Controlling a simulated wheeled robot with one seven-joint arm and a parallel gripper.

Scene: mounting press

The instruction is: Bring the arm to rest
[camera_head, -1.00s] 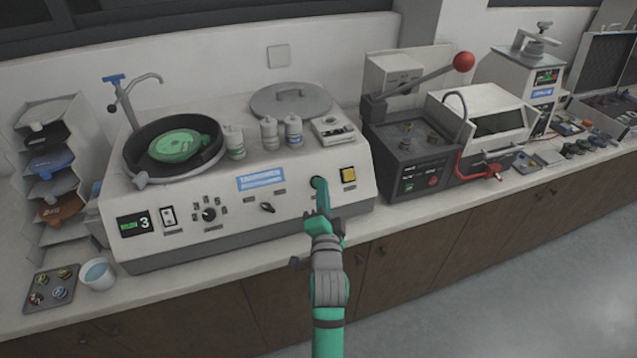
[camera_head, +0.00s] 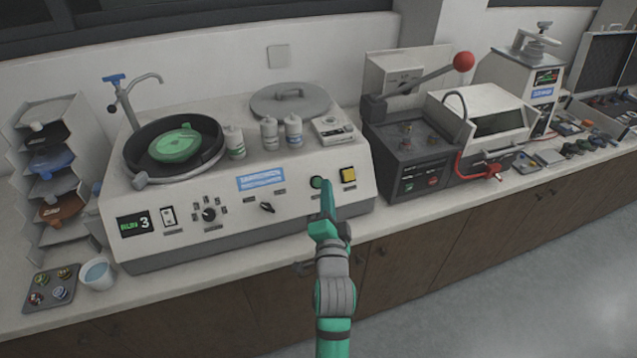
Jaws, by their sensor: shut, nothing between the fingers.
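My gripper (camera_head: 327,190) is green and shut, with nothing in it. It points up at the front panel of the white polishing machine (camera_head: 290,220). My arm reaches in from the bottom of the picture, with grey and green links. The machine's display (camera_head: 135,222) reads RUN 3. A green disc (camera_head: 175,145) sits in the machine's dark round bowl (camera_head: 130,160).
A press with a red-knobbed lever (camera_head: 463,62) stands right of the machine. Several bottles (camera_head: 269,133) stand on the machine's top. A white cup (camera_head: 97,274), a sample tray (camera_head: 62,300) and a disc rack (camera_head: 60,235) are at the left. The space before the cabinets is free.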

